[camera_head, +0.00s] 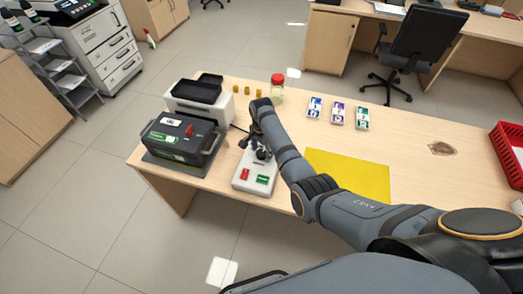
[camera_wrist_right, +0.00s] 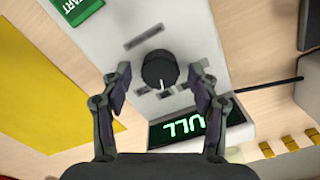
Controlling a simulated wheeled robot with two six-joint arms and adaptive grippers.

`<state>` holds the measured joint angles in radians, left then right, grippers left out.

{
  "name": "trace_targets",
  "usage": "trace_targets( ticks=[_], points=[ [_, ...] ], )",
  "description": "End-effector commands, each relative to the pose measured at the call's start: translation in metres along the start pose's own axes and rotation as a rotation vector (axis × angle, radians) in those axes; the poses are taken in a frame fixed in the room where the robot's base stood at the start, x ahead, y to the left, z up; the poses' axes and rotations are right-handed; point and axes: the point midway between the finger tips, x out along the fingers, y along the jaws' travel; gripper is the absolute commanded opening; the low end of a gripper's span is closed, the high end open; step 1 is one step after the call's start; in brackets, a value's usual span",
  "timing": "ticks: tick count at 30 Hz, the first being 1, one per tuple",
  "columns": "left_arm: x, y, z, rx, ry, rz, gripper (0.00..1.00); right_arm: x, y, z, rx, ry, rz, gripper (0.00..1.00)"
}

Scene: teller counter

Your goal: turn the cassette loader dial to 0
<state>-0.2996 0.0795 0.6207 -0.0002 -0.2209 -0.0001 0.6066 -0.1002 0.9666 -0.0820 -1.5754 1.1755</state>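The cassette loader is a pale panel (camera_head: 246,182) near the left part of the counter, under my right arm. Its dial, a round black knob (camera_wrist_right: 160,69), shows in the right wrist view with small dark labels beside it, too blurred to read. My right gripper (camera_wrist_right: 160,98) is open, one finger on either side of the dial and apart from it. A display (camera_wrist_right: 205,124) with green letters appears upside down, partly hidden by a finger. A green START button (camera_wrist_right: 76,6) is at the top edge. In the head view, my right gripper (camera_head: 261,153) covers the dial. My left gripper is out of view.
A dark case with a red part (camera_head: 178,138) stands left of the loader, with a white machine (camera_head: 200,103) behind. A red-lidded jar (camera_head: 277,90) and small yellow blocks (camera_head: 247,90) stand behind. A yellow mat (camera_head: 348,174) lies to the right.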

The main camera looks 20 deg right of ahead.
Motion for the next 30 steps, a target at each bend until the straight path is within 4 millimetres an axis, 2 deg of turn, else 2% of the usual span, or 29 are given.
trace_targets(
  ticks=[1,11,20,30],
  points=[
    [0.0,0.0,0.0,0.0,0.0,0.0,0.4,0.0,0.0,0.0,0.0,0.0,0.0,0.52],
    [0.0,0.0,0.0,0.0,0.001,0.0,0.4,0.0,0.0,0.0,0.0,0.0,0.0,0.07],
    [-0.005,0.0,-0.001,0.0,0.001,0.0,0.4,-0.002,0.0,0.0,-0.039,0.0,0.001,0.07],
    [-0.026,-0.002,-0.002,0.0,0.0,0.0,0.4,-0.004,0.0,0.0,-0.27,-0.001,0.002,0.07]
  ],
)
